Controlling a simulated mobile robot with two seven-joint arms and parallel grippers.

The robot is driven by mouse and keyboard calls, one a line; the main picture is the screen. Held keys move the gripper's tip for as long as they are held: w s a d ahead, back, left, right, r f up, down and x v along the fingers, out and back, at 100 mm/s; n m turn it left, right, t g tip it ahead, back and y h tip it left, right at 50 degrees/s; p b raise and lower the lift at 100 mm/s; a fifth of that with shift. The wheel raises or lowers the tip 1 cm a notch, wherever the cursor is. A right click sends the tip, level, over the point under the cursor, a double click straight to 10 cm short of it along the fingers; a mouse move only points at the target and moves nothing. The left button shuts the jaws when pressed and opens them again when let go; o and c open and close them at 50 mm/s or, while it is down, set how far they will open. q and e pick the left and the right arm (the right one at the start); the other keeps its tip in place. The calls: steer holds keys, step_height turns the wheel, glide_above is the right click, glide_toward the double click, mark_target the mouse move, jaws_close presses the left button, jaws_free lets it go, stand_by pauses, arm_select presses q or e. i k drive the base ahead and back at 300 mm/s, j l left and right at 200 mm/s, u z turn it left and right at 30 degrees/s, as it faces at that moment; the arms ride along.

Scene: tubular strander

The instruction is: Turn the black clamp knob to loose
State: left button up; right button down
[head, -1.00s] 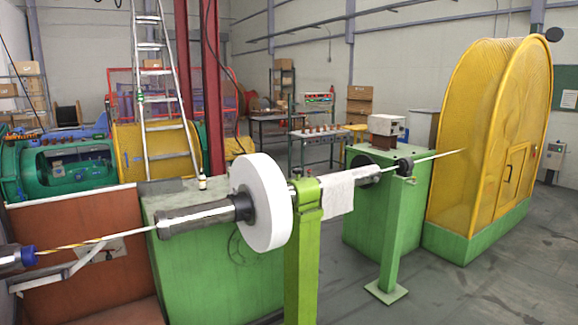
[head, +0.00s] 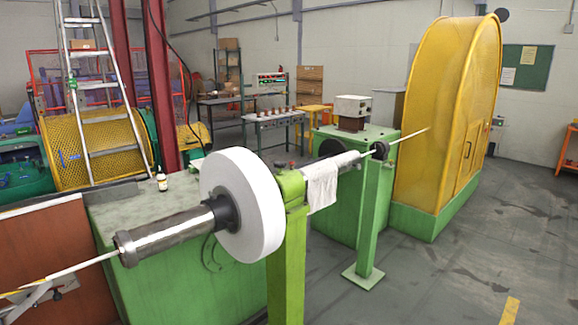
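No thing in the head view is clearly the black clamp knob. A small black round part (head: 57,295) sits on a grey bracket at the lower left, below the strand. Another black round part (head: 381,150) sits at the top of the thin green post (head: 371,215). I cannot tell whether either one is the clamp knob, or how tight it is. A white reel (head: 246,204) is on a grey shaft (head: 165,238) beside a light green post (head: 287,265). Neither of my grippers is in view.
A white cloth (head: 321,187) hangs over the shaft. A green cabinet (head: 110,225) with a small bottle (head: 162,181) stands behind the reel. A tall yellow guard (head: 445,130) stands at the right. The grey floor (head: 460,275) at the lower right is mostly clear.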

mark_target(279, 165)
steer(key=i+j+u, duration=0.15)
steer(key=j, duration=0.15)
steer(key=i+l+u, duration=0.25)
steer(key=u, duration=0.2)
steer(key=i+l+u, duration=0.15)
steer(key=l+u, duration=0.3)
steer(key=i+l+u, duration=0.1)
steer(key=l, duration=0.4)
steer(key=i+l+u, duration=0.1)
steer(key=l, duration=0.4)
steer(key=i+l+u, duration=0.15)
steer(key=l, duration=0.35)
steer(key=i+l+u, duration=0.1)
steer(key=l, duration=0.45)
steer(key=i, duration=0.1)
